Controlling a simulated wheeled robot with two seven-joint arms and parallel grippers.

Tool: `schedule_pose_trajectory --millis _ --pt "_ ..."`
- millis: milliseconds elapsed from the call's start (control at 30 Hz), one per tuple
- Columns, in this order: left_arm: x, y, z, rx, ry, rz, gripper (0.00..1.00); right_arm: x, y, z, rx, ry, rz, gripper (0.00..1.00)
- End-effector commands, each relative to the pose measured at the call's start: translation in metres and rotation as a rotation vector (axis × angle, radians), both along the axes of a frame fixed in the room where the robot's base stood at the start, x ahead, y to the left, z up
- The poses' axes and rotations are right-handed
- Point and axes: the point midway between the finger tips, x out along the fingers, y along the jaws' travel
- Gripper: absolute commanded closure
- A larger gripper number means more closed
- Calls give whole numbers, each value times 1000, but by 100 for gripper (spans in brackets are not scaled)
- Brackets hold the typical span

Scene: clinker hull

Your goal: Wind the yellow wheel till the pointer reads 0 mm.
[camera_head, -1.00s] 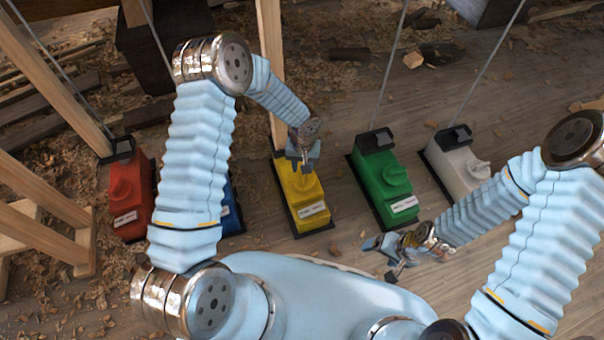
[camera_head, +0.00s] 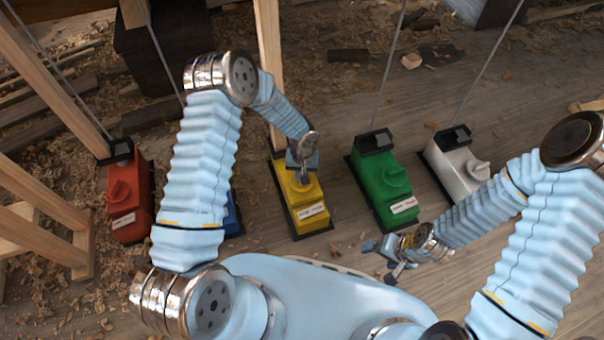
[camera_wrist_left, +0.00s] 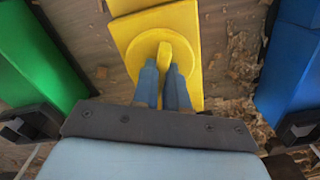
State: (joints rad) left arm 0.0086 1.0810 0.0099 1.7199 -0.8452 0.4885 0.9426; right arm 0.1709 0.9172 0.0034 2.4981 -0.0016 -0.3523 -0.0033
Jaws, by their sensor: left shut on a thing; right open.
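The yellow winch box (camera_head: 308,212) stands on the floor in the middle of the head view, with a white label on its near end. Its yellow wheel (camera_wrist_left: 148,46) shows in the left wrist view as a round disc with a raised grip bar. My left gripper (camera_wrist_left: 165,72) is shut on that bar from above; in the head view the left gripper (camera_head: 303,172) covers most of the wheel. My right gripper (camera_head: 392,258) is open and empty, low near the green box. The pointer and its scale cannot be made out.
A green box (camera_head: 385,185) and a white box (camera_head: 458,168) stand to the right, a red box (camera_head: 128,200) to the left. A blue box (camera_head: 232,215) is mostly hidden behind my left arm. Thin rods and a wooden post (camera_head: 268,50) rise behind; shavings litter the floor.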

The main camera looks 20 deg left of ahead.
Motion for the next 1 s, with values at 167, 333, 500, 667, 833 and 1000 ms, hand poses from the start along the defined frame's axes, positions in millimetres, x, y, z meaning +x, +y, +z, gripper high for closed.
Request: schedule_pose_trajectory --millis 167,333,500,667,833,1000 --pt "0 0 0 0 0 -8 100 0 0 -1 0 0 0 18" --pt "0 0 -1 0 0 -49 100 0 0 -4 1 1 0 18" --pt "0 0 -2 0 -1 -146 100 0 1 -11 2 1 2 18" --pt "0 -1 -2 -1 -1 -279 100 -1 2 -18 5 4 3 18" --pt "0 0 -2 -1 -1 -440 100 -1 3 -25 6 5 4 18" --pt "0 0 -2 -1 0 -598 100 -1 3 -30 8 6 5 18"
